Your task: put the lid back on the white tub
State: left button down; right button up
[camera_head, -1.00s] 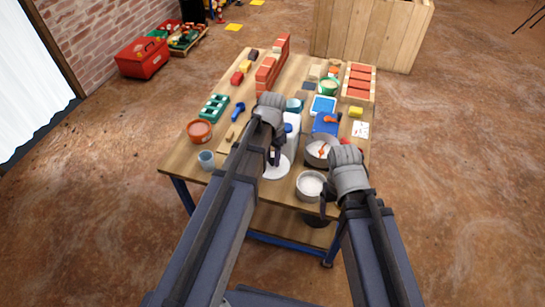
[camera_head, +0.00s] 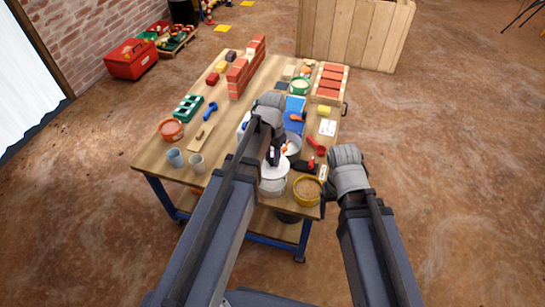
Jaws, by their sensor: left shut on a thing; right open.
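The white tub (camera_head: 272,189) stands near the front edge of the workbench. My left gripper (camera_head: 274,157) is shut on the round white lid (camera_head: 272,172), which is roughly level at the tub's mouth and covers most of it. I cannot tell whether the lid touches the rim or hovers just above it. My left arm hides the left side of both. My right gripper (camera_head: 327,192) is open and empty, to the right of the tub near the bench's right front corner.
A yellow tub with brown contents (camera_head: 307,191) stands just right of the white tub. A red and black tool (camera_head: 304,166) lies behind it. Two cups (camera_head: 175,157) and an orange tub (camera_head: 171,130) are at the left. The brick wall (camera_head: 246,68) stands farther back.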

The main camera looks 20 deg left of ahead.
pick_arm(q)
jog(key=shift+a+f, duration=0.15)
notch_tip(320, 180, down, 6)
jog(key=b, duration=0.6)
jog(key=shift+f, duration=0.15)
jog(key=shift+f+b, duration=0.1)
jog(key=shift+b, duration=0.25)
dwell(1.6)
jog(key=shift+c, duration=0.2)
grip_release()
dwell(0.6)
jog(key=shift+r+p, duration=3.55)
